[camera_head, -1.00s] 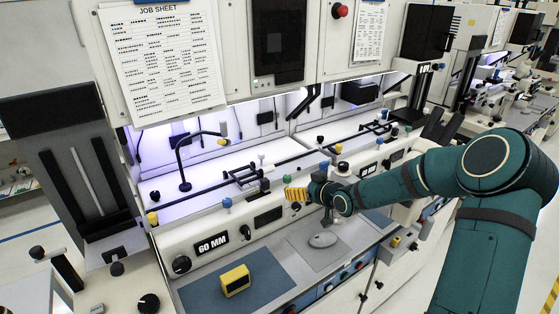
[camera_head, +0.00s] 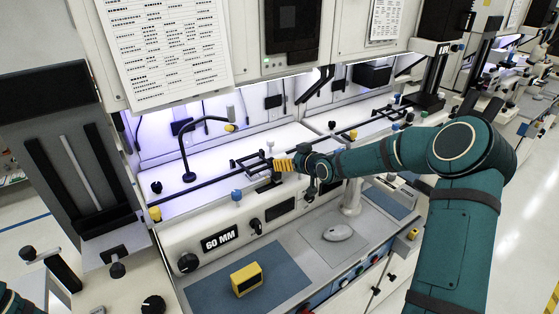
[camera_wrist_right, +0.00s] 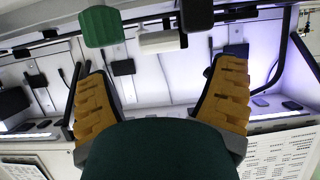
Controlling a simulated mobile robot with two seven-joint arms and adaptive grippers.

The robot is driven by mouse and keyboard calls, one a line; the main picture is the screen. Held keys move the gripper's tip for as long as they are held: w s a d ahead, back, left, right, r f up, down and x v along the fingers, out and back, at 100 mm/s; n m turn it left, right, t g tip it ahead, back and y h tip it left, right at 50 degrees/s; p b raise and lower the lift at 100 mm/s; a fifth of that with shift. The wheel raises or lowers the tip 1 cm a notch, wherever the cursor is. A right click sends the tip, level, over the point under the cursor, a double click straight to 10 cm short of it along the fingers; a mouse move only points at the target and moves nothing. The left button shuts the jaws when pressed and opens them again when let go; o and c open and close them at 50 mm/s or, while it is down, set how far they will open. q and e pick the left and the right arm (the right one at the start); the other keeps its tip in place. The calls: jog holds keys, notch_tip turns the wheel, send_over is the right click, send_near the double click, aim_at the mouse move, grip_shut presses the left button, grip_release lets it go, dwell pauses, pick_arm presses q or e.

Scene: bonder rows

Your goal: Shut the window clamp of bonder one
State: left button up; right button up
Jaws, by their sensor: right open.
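The black window clamp frame (camera_head: 247,160) sits on the dark rail of the near machine, the one marked 60 MM; I take this machine for bonder one. Whether the clamp is open or shut is too small to tell. My right gripper (camera_head: 283,165), with yellow finger pads, is just right of the clamp at rail height. In the right wrist view its two fingers (camera_wrist_right: 163,80) are spread wide with nothing held. A green block (camera_wrist_right: 101,27), a white cylinder (camera_wrist_right: 158,42) and a dark block (camera_wrist_right: 195,14) show beyond the fingertips. The left gripper is out of view.
A black gooseneck lamp (camera_head: 186,150) stands left of the clamp. A second rail clamp is further right.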

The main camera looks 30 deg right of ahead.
aim_at(281, 156)
jog(key=shift+b+x, duration=0.45)
jog(key=shift+x, duration=3.1)
jog(key=shift+r, duration=0.1)
jog(key=c, duration=1.1)
jog(key=o, duration=1.4)
jog(key=shift+d, duration=0.15)
jog(key=shift+c, duration=0.2)
jog(key=shift+s, duration=0.1)
jog(key=shift+s, duration=0.15)
jog(key=shift+p+v, duration=0.5)
jog(key=shift+v, duration=2.8)
jog(key=shift+s, duration=0.1)
